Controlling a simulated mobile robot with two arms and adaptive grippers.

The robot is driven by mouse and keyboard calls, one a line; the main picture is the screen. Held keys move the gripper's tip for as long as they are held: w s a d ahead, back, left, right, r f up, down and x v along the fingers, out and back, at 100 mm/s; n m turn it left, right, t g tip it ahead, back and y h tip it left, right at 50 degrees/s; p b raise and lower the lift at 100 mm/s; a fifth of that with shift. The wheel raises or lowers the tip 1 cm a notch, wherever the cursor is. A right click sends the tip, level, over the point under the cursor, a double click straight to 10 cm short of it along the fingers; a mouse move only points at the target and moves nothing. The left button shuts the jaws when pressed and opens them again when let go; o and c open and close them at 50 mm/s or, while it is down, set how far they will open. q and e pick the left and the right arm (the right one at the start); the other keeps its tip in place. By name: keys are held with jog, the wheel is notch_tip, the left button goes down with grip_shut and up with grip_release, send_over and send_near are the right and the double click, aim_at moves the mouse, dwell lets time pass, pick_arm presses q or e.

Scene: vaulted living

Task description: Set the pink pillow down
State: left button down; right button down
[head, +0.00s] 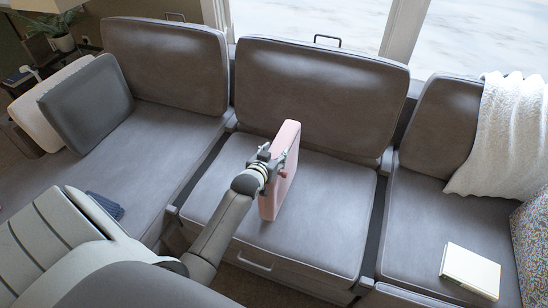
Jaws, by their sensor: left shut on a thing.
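The pink pillow (285,178) is upright and seen nearly edge-on, at the middle seat (325,215) of the grey sofa. My left gripper (276,166) is shut on the pillow's left side, near its upper half. The pillow's lower edge is close to the seat cushion; I cannot tell whether it touches. Part of the pillow is hidden behind the gripper. My right gripper is not in view.
Grey and white pillows (85,105) lean at the left end. A dark blue folded item (105,205) lies on the left seat. A cream book (470,270) lies on the right seat, below a white throw (505,135). The middle seat around the pillow is bare.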

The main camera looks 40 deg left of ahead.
pick_arm(q)
jog(key=shift+f, duration=0.45)
jog(key=c, duration=0.7)
grip_release()
jog(key=shift+f, duration=0.2)
